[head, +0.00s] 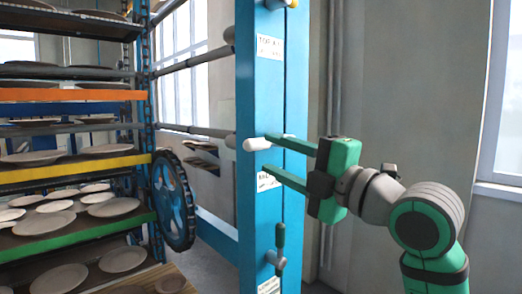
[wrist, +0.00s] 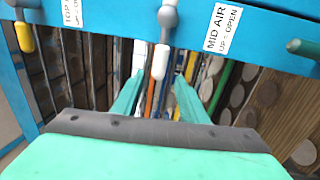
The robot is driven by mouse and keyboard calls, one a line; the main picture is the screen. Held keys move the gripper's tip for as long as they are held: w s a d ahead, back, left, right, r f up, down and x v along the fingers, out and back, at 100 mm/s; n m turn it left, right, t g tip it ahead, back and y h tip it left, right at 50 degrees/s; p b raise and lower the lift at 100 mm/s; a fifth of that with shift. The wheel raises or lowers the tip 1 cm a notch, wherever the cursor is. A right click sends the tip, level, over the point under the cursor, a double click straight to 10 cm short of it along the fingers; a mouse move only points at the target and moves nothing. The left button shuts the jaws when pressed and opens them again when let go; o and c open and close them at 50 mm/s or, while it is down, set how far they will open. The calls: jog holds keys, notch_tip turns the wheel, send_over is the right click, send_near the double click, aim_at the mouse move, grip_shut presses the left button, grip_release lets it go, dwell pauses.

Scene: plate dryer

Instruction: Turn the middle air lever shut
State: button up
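The middle air lever has a white handle (head: 257,143) on the blue post (head: 258,100) and lies roughly sideways in the head view. In the wrist view, its white handle (wrist: 160,62) hangs from a grey pivot (wrist: 168,17) beside the label "MID AIR UP = OPEN" (wrist: 222,28). My gripper (head: 268,155) is open, with its green fingers pointing at the post around the lever's height. In the wrist view, the white handle shows between the two fingers of my gripper (wrist: 160,85), with gaps at both sides. I cannot tell whether either finger touches it.
A yellow-handled lever (wrist: 24,37) and a green-handled lever (wrist: 300,47) sit on either side of the middle one. The green handle (head: 280,235) stands upright lower on the post. A hand wheel (head: 173,200) and racks with plates (head: 70,222) are at left.

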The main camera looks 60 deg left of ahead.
jog(key=shift+v, duration=1.7)
jog(key=shift+w, duration=0.1)
